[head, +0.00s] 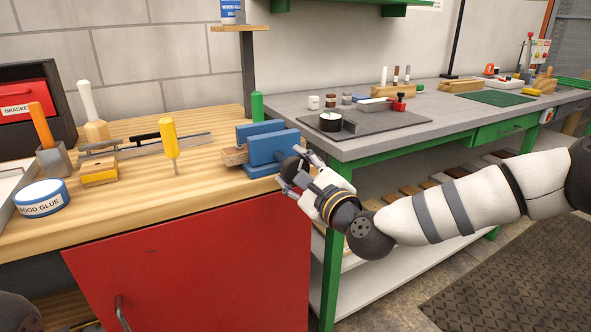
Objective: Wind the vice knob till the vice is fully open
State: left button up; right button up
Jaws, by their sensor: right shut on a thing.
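The blue vice (267,148) is fixed at the right end of the wooden bench. A piece of wood (234,156) shows at the left side of its jaws. The dark round vice knob (293,168) is on the vice's right side, partly hidden by my gripper. My right gripper (299,168) comes in from the right and is shut on the knob, with its fingers around it. How far the jaws stand apart is hard to tell from here. My left gripper is not in view.
A green cylinder (257,106) stands behind the vice. A grey-topped table (400,125) stands to the right, beyond a gap.

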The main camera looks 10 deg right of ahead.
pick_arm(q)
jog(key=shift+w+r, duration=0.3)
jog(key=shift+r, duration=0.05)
pick_arm(e)
jog(key=shift+n, duration=1.9)
jog(key=o, duration=1.2)
jog(key=shift+d, duration=0.1)
jog(key=v, duration=1.2)
